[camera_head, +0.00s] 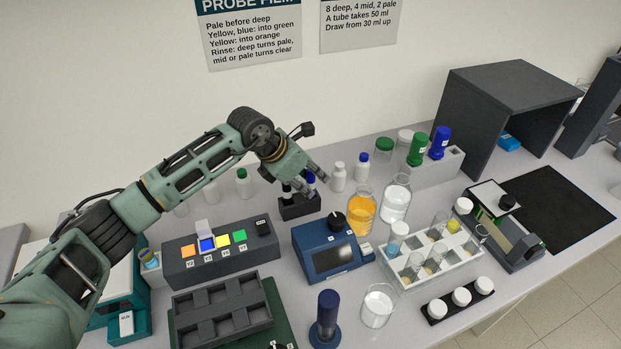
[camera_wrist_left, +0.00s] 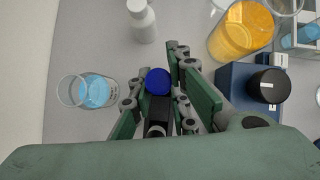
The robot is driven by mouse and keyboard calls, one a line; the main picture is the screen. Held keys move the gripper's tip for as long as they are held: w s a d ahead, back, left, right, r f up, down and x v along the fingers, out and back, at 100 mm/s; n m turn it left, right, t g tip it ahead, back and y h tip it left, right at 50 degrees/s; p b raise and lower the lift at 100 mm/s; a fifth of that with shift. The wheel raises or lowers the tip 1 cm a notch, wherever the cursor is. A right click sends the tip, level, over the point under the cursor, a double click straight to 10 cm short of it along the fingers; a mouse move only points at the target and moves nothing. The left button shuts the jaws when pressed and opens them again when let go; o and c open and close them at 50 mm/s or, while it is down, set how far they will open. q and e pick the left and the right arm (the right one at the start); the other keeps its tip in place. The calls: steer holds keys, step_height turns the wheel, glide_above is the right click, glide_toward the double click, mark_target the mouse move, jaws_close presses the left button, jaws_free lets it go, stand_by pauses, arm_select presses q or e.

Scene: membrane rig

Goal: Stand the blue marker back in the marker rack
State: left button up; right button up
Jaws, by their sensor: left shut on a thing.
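The blue marker shows as a round blue end (camera_wrist_left: 158,82) between my left fingertips in the left wrist view. In the head view a bit of its blue (camera_head: 311,178) shows beside the fingers. My left gripper (camera_head: 302,184) is shut on it, right above a small dark marker rack (camera_head: 300,209). It also shows in the left wrist view (camera_wrist_left: 158,92). The marker looks roughly upright; whether its foot sits in the rack is hidden by the fingers. A black part (camera_wrist_left: 158,113), seemingly the rack, shows between the fingers. My right gripper is not in view.
Close by stand a white bottle (camera_head: 338,178), a blue-capped bottle (camera_head: 361,168), an orange beaker (camera_head: 361,214) and a blue instrument (camera_head: 331,253) with a black knob. A beaker of blue liquid (camera_wrist_left: 93,91) shows in the left wrist view. A button block (camera_head: 218,262) stands front left.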

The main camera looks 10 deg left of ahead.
arm_select(q)
steer(key=shift+f+b, duration=0.35)
stand_by(0.6)
steer(key=o, duration=0.9)
steer(key=v, duration=1.2)
